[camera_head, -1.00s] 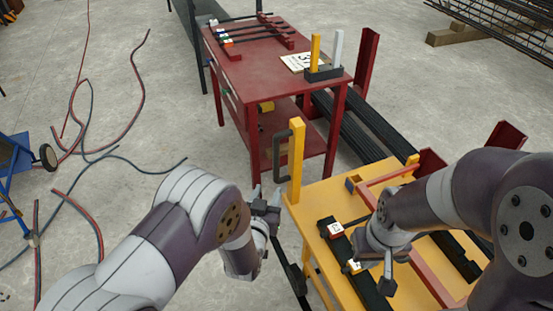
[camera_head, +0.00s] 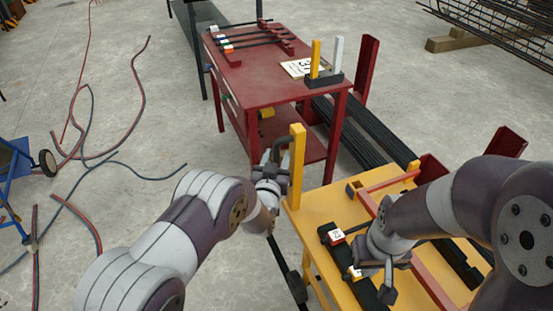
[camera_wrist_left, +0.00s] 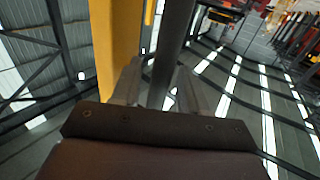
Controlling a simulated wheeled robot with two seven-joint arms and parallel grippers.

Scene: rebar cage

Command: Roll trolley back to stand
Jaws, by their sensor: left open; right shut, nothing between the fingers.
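The yellow trolley (camera_head: 316,217) stands at lower right. A yellow post (camera_head: 297,160) rises from its far left corner and carries a black handle (camera_head: 281,146). My left gripper (camera_head: 272,171) is at the handle, just left of the post, and hides its lower part. In the left wrist view the dark handle bar (camera_wrist_left: 171,50) runs between the open fingers (camera_wrist_left: 160,88), with the yellow post (camera_wrist_left: 115,45) beside it. My right gripper (camera_head: 386,280) is shut and empty above the trolley top. Which object is the stand I cannot tell.
A red table (camera_head: 262,83) with rods, a sign and a holder stands beyond the trolley. Dark bars (camera_head: 358,128) lie on the floor to its right. Hoses (camera_head: 90,160) and a blue cart (camera_head: 15,170) are at left. Bare floor lies between.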

